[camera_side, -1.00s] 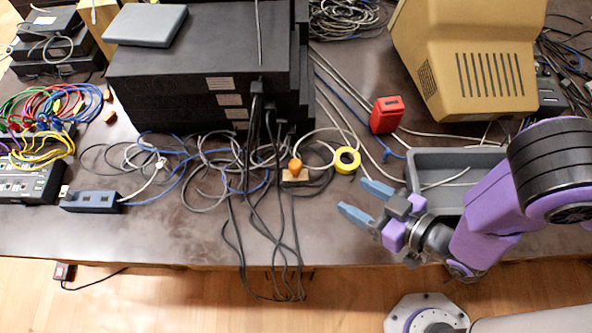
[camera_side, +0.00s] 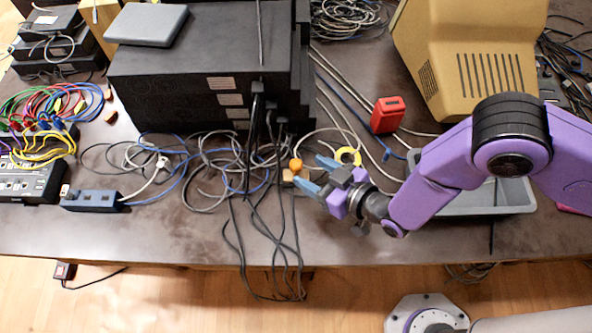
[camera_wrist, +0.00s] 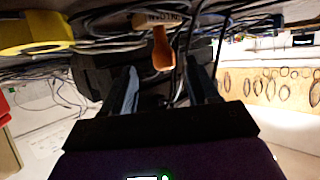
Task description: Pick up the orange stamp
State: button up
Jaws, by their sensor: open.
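The orange stamp (camera_side: 295,165) stands on the table among the cables, its orange handle above a light wooden base. In the side view it is just left of my gripper (camera_side: 315,173), whose blue fingers are open and point at it. The fingers partly hide the base. In the wrist view the stamp's orange handle (camera_wrist: 162,50) shows between and beyond the two spread fingers (camera_wrist: 163,78), with its lettered base at the top edge. Nothing is held. I cannot tell exactly how far the fingertips are from the handle.
A yellow tape roll (camera_side: 348,156) lies right behind my gripper. Loose cables (camera_side: 215,180) surround the stamp and hang over the front edge. A black equipment stack (camera_side: 190,85) stands behind. A grey tray (camera_side: 500,211), a red box (camera_side: 387,115) and a beige monitor (camera_side: 470,50) are right.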

aim_at(298, 166)
jog(key=shift+a+r+x, duration=0.1)
jog(key=shift+a+x, duration=0.05)
jog(key=shift+x, duration=1.15)
jog(key=shift+a+r+x, duration=0.1)
jog(key=shift+r+x, duration=0.05)
jog(key=shift+x, duration=1.15)
jog(key=shift+s, duration=0.15)
jog(key=c, duration=1)
jog(key=shift+r, duration=0.2)
